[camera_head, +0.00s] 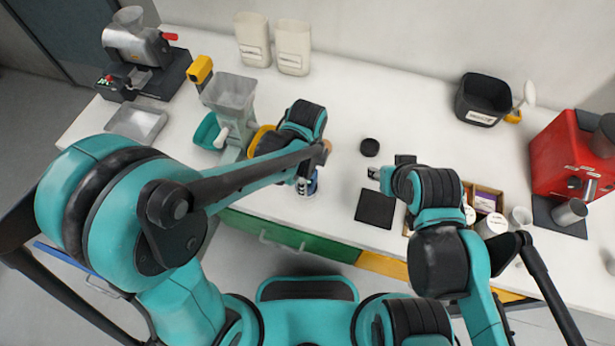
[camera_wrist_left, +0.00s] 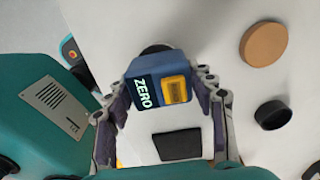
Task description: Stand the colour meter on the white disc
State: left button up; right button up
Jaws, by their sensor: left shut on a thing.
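The colour meter (camera_wrist_left: 160,110) has a white body, a dark screen, and a blue end with a ZERO label and a yellow button. My left gripper (camera_wrist_left: 160,98) is shut around it, a finger on each side. In the head view a small blue and white part of the meter (camera_head: 312,186) shows below my left gripper (camera_head: 304,183); my arm hides the rest. I cannot tell if the meter touches the table. I cannot make out the white disc in either view. My right gripper (camera_head: 374,173) is over the table near a black mat; its fingers are too small to read.
A brown disc (camera_wrist_left: 264,46) and a black round cup or lid (camera_wrist_left: 272,114) lie right of the meter in the wrist view. The black mat (camera_head: 376,208) lies by the front edge. A hopper machine (camera_head: 230,95) stands left. A red machine (camera_head: 565,155) stands far right.

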pick_arm(q)
jog(key=o, duration=1.5)
jog(key=shift+d, duration=0.15)
jog(key=shift+r+p, duration=0.3)
jog(key=shift+p, duration=0.05)
notch_tip(320, 180, up, 12)
jog(key=p, duration=0.3)
jog(key=s+a+r+n+t, duration=0.1)
jog(key=s+a+n+t, duration=0.1)
jog(key=a+n, duration=0.7)
jog(key=s+a+r+n+t, duration=0.2)
jog(key=a+n+t, duration=0.3)
jog(key=a+n, duration=0.4)
jog(key=s+n, duration=0.1)
jog(key=n, duration=0.2)
jog(key=shift+r+n, duration=0.3)
